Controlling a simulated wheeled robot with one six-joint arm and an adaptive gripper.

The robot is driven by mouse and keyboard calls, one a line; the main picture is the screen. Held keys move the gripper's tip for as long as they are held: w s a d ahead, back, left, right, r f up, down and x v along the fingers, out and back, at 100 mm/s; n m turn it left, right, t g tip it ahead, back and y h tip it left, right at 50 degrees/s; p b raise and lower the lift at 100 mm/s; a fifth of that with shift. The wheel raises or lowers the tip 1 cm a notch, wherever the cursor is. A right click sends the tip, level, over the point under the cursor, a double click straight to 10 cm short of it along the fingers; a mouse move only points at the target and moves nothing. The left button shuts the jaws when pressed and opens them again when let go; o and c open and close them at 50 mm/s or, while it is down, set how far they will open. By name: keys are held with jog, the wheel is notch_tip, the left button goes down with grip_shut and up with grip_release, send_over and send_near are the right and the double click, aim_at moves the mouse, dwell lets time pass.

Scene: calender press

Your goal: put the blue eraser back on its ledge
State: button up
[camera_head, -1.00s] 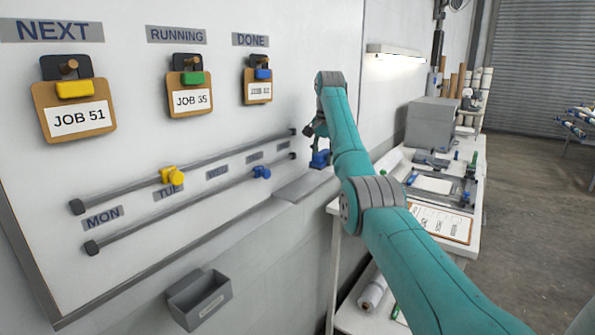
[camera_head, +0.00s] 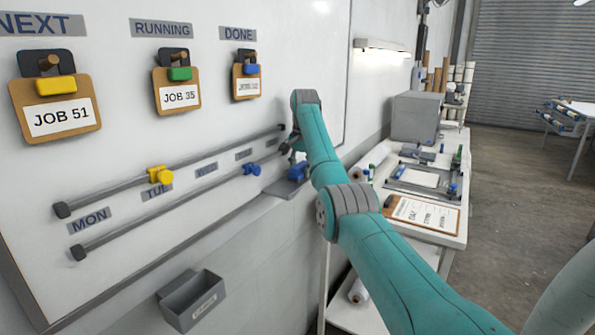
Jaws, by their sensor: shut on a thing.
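The blue eraser (camera_head: 298,172) shows just below my gripper (camera_head: 291,154), against the whiteboard's lower right. My gripper is shut on it; my arm hides part of the fingers and of the eraser's right side. The grey ledge (camera_head: 276,188) juts from the bottom of the board. The eraser appears at or just above the ledge's right part; I cannot tell whether they touch.
Two rails (camera_head: 180,168) run across the board, with a yellow knob (camera_head: 160,175) and a blue knob (camera_head: 252,169). Clipboards hang above. A grey bin (camera_head: 192,300) is mounted below. A cluttered worktable (camera_head: 450,240) stands right of my arm.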

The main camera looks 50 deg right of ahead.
aim_at(301, 166)
jog(key=shift+w+f, duration=0.15)
jog(key=shift+f, duration=0.05)
jog(key=o, duration=0.9)
jog(key=shift+f, duration=0.1)
jog(key=r, duration=0.4)
jog(key=s+r, duration=0.1)
jog(key=r, duration=0.3)
jog(key=a+r, duration=0.1)
jog(key=r, duration=0.3)
jog(key=shift+s, duration=0.25)
